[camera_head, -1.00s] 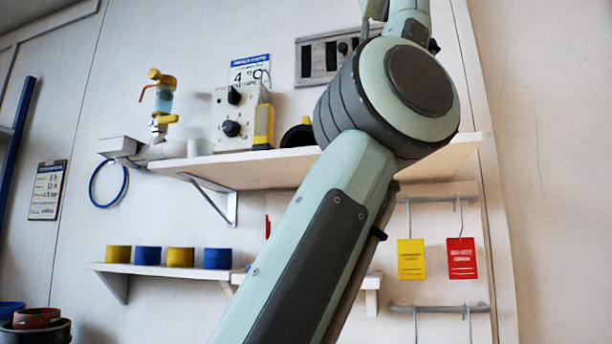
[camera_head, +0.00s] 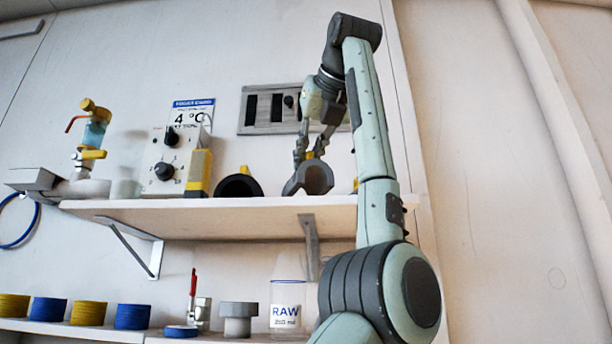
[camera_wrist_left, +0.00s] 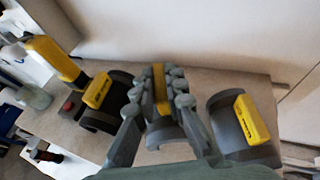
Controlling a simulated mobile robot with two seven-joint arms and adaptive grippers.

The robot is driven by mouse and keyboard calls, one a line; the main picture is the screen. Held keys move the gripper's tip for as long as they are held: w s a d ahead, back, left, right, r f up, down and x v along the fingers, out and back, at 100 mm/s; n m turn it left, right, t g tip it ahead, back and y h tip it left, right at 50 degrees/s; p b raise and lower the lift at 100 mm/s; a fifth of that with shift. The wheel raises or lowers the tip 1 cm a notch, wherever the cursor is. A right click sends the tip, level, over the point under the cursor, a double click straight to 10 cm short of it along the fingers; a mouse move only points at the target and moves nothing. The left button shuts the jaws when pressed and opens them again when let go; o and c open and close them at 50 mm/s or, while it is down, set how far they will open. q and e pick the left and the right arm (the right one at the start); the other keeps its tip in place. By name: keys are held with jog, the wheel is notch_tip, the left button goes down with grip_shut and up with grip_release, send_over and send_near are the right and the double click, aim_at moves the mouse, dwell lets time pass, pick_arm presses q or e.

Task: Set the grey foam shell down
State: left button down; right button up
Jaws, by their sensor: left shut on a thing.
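The grey foam shell (camera_head: 317,177) is a half-round piece with a yellow handle, at the upper shelf's level. It looks slightly tilted. My left gripper (camera_head: 310,154) is above it with the fingers shut on its yellow handle. In the left wrist view, my left gripper (camera_wrist_left: 160,83) straddles the handle and the grey shell (camera_wrist_left: 163,133) shows below the fingers. I cannot tell whether its underside touches the shelf. My right gripper is in neither view.
On the upper shelf (camera_head: 210,212), a black shell (camera_head: 238,186) stands left of the held one, beside a dial box (camera_head: 168,163). Another grey shell (camera_wrist_left: 232,125) stands to the right, mostly hidden by my arm in the head view. Bare shelf lies between them.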

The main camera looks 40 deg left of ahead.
aim_at(307, 175)
pick_arm(q)
jog(key=shift+f, duration=1.8)
jog(key=shift+f, duration=0.1)
jog(key=c, duration=1.6)
grip_release()
jog(key=shift+r, duration=0.2)
jog(key=v, duration=1.2)
jog(key=shift+f, duration=0.2)
jog(key=shift+s, duration=0.1)
